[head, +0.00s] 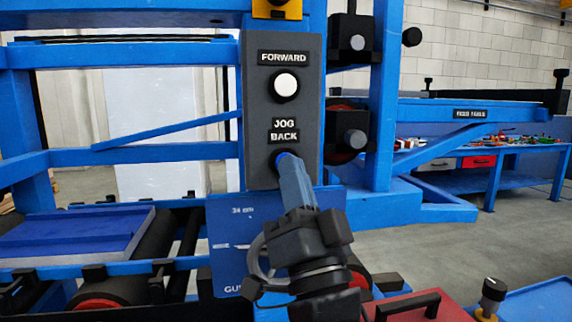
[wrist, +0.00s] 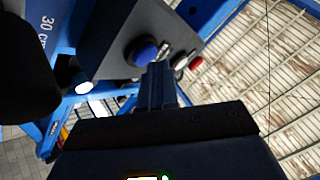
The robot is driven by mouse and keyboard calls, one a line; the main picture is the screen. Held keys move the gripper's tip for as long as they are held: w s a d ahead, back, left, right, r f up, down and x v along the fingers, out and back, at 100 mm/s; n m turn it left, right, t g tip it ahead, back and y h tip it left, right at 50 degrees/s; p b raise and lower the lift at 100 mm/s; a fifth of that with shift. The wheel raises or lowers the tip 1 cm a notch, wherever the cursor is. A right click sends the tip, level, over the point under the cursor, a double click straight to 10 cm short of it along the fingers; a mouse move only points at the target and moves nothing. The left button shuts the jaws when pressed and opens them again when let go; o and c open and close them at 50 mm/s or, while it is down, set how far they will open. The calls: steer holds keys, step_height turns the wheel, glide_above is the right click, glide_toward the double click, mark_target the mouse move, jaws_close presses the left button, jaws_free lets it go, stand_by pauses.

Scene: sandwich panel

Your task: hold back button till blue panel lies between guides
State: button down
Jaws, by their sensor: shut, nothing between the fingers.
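The grey control box (head: 257,120) carries a white button (head: 286,84) under the FORWARD label and a back button under the JOG BACK label. The back button shows blue in the wrist view (wrist: 142,52). In the head view it is mostly hidden behind my fingertips. My gripper (head: 287,160) is shut and empty, its tips at the back button. They also show in the wrist view (wrist: 158,70), overlapping the button's lower edge; I cannot tell whether they press it. A blue panel (head: 70,235) lies flat on the rollers at the left. Its guides are not clearly distinguishable.
A blue plate with a scale and partly hidden lettering (head: 228,222) hangs below the box. Blue frame beams and black knobs (head: 350,140) stand close to the right. A red case (head: 425,308) is at the lower right, and a workbench (head: 500,160) stands behind.

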steer(key=shift+w+a, duration=0.15)
steer(key=shift+w, duration=0.25)
stand_by(2.4)
steer(key=shift+s, duration=0.15)
stand_by(3.1)
steer(key=shift+s+d, duration=0.25)
steer(key=shift+s, duration=0.4)
steer(key=shift+s+d+p, duration=0.25)
steer(key=shift+s+p, duration=0.2)
steer(key=shift+s, duration=0.35)
steer(key=shift+s+d+p, duration=0.2)
steer(key=shift+s+p, duration=0.2)
steer(key=shift+s, duration=0.45)
steer(key=shift+s+d+p, duration=0.25)
steer(key=shift+s+p, duration=0.2)
steer(key=shift+s, duration=0.35)
